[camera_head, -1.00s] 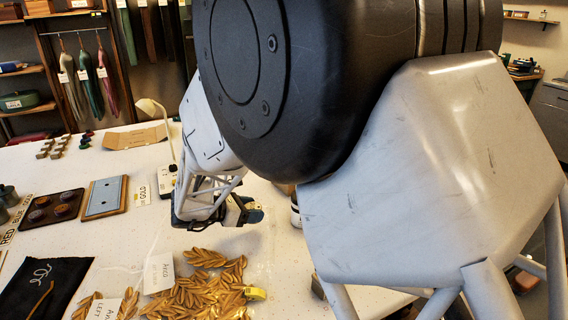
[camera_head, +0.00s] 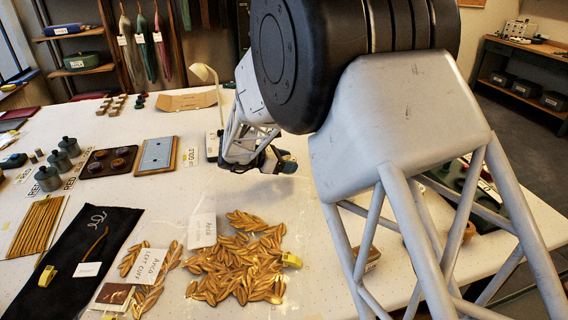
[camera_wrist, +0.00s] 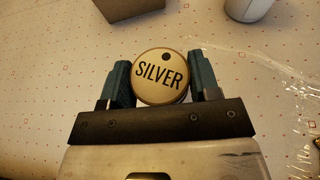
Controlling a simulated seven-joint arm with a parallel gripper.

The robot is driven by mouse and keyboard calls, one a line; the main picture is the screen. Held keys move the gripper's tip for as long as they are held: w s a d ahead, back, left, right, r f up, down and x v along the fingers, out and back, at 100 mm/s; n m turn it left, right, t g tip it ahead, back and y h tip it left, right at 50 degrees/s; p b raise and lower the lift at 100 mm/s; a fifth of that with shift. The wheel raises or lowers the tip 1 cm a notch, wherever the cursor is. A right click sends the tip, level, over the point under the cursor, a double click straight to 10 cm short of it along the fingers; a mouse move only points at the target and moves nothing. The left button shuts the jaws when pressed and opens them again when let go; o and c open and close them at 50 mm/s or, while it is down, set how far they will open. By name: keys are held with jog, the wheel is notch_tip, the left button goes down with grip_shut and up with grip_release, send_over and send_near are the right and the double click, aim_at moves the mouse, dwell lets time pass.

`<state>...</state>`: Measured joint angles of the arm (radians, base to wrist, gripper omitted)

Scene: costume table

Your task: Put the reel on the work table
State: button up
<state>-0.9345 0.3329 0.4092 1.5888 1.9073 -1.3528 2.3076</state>
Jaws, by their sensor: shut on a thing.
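In the wrist view my gripper (camera_wrist: 160,85) is shut on a round reel (camera_wrist: 158,78) with a cream face marked SILVER and a small dark hole. One blue-green finger is on each side of it. In the head view my gripper (camera_head: 284,162) is over the white work table (camera_head: 190,225), near its middle; the reel is hard to make out there. The table's pale, dotted top shows below the reel in the wrist view. I cannot tell how far the reel is from the top.
A grey-blue board (camera_head: 157,155) and a dark tray (camera_head: 108,161) lie left. A brown box (camera_wrist: 130,8) and a white cylinder (camera_wrist: 248,8) stand ahead in the wrist view.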

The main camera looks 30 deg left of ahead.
jog(key=shift+w+a+f, duration=0.15)
jog(key=shift+w+a, duration=0.75)
jog(key=shift+w, duration=0.05)
jog(key=shift+w+a+f, duration=0.1)
jog(key=shift+w+a, duration=0.75)
jog(key=shift+w, duration=0.1)
jog(key=shift+f, duration=1.75)
jog(key=shift+f, duration=0.1)
jog(key=o, duration=0.9)
jog(key=shift+o, duration=0.2)
jog(key=v, duration=1.2)
jog(key=shift+s+d, duration=0.1)
